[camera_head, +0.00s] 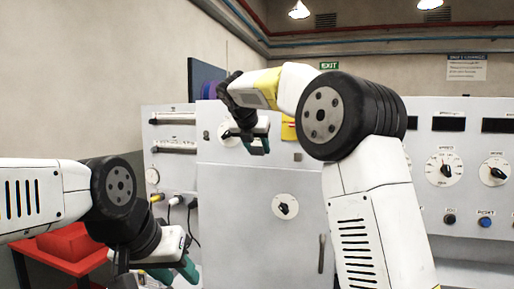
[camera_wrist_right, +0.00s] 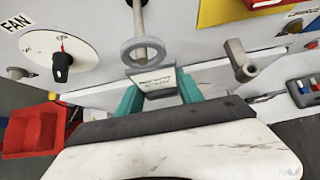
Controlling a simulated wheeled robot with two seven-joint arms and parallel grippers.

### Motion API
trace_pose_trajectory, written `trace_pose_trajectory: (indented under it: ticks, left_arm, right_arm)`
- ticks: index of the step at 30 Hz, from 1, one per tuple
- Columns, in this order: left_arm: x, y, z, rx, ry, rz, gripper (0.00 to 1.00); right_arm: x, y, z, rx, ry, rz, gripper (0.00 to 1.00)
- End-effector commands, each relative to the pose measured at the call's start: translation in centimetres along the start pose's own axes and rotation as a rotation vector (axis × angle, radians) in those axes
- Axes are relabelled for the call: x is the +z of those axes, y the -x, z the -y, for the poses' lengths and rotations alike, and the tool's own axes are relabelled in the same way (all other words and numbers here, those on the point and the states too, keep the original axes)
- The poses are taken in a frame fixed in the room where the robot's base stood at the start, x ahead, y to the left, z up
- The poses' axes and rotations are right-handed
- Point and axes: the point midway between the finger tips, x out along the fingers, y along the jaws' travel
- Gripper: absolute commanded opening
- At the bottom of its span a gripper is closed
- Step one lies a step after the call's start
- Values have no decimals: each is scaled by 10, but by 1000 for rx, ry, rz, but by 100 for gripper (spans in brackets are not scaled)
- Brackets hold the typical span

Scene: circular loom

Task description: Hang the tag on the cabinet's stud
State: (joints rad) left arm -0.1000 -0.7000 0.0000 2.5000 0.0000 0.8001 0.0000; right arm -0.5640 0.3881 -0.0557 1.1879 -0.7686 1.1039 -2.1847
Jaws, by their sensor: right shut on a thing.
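In the right wrist view the tag is a small grey plate (camera_wrist_right: 155,84) with lettering and a pale ring (camera_wrist_right: 128,54) at its far end. My right gripper (camera_wrist_right: 158,92) is shut on the plate, between its teal fingers. The cabinet's stud (camera_wrist_right: 138,18), a pale rod, reaches into the ring's outline; I cannot tell whether the ring is around it or in front of it. In the head view my right gripper (camera_head: 259,144) is before the upper cabinet door (camera_head: 250,175), and the tag cannot be made out. My left gripper (camera_head: 177,271) is low at left, empty, fingers apart.
A FAN dial (camera_wrist_right: 62,62) and a bar handle (camera_wrist_right: 240,62) flank the stud in the wrist view. A red bin (camera_head: 75,243) stands at lower left in the head view. Plugs and cables (camera_head: 177,201) hang left of the cabinet door. A dial panel (camera_head: 465,170) stands at right.

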Motion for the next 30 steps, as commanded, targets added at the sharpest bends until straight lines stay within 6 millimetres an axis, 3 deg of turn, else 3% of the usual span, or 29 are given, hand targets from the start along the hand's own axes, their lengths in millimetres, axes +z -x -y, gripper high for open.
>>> trace_pose_trajectory:
  ticks: [10, 11, 14, 23, 30]
  left_arm:
    - [0, 0, 0, 0, 0, 0, 38]
    - [0, 0, 0, 0, 0, 0, 38]
    - [0, 0, 0, 0, 0, 0, 38]
    - [0, 0, 0, 0, 0, 0, 38]
    - [0, 0, 0, 0, 0, 0, 38]
  right_arm:
    - [-2, -2, 0, -1, 1, -2, 0]
    - [-3, -2, 0, -1, 1, -2, 49]
    - [-2, -2, 0, -1, 1, -2, 69]
    - [-2, -1, 0, 0, 0, 0, 69]
    - [-5, 19, -1, 3, 1, 1, 69]
